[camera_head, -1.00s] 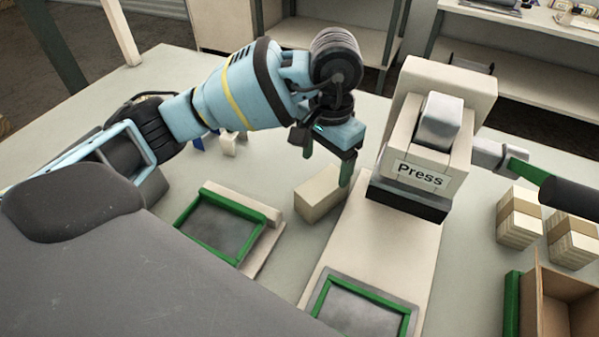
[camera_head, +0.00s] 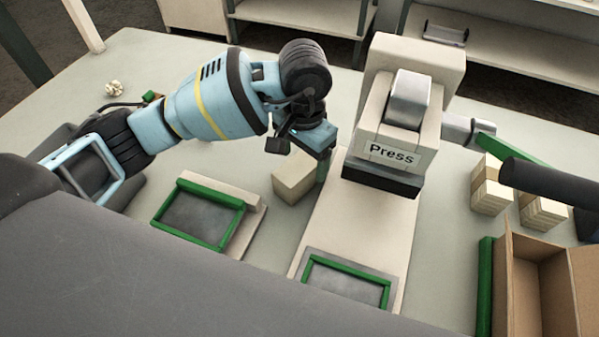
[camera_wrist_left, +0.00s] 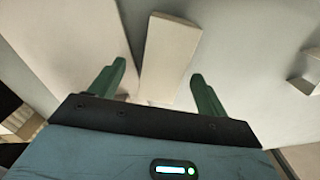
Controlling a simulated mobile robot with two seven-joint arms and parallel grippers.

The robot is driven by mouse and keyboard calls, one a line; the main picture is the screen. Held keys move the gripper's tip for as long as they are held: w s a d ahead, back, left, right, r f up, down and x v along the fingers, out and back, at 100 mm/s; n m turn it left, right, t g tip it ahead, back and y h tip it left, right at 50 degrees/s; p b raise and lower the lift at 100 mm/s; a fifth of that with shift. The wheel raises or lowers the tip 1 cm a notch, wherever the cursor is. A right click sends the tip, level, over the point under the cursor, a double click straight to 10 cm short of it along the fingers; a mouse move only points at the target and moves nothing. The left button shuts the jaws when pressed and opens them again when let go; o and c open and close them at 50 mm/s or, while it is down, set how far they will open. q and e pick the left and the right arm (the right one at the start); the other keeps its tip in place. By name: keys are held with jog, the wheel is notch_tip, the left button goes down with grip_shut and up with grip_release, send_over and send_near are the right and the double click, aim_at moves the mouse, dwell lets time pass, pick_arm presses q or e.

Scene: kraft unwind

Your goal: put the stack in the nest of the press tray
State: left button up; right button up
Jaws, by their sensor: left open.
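A plain pale beige block (camera_head: 293,179), which looks like the stack, stands on the table left of the press. It also shows in the left wrist view (camera_wrist_left: 170,55), extending between the fingers. My left gripper (camera_head: 322,168) is open at the block's right side, beside the press; only one green finger shows clearly in the head view. In the left wrist view my left gripper (camera_wrist_left: 158,75) has its fingers on either side of the block, with gaps showing. The press tray (camera_head: 344,285) has a green-framed nest, empty, in front of the press (camera_head: 400,125). My right gripper is out of view.
Another green-framed tray (camera_head: 203,213) lies left of the press base, with a dark bare floor. Two banded stacks (camera_head: 490,190) (camera_head: 543,212) and an open cardboard box (camera_head: 540,280) stand right. The press's black lever handle (camera_head: 548,180) juts out above them.

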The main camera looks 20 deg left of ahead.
aim_at(300, 164)
pick_arm(q)
jog(key=shift+s+a+f+p, duration=0.1)
jog(key=shift+a+f+p, duration=0.1)
jog(key=shift+f, duration=1.05)
jog(key=shift+a+f+p, duration=0.1)
jog(key=shift+f+p, duration=0.1)
jog(key=shift+f, duration=1.05)
jog(key=c, duration=1.2)
jog(key=shift+r, duration=0.15)
notch_tip(300, 164, up, 10)
jog(key=shift+f+b, duration=0.1)
jog(key=shift+b, duration=0.25)
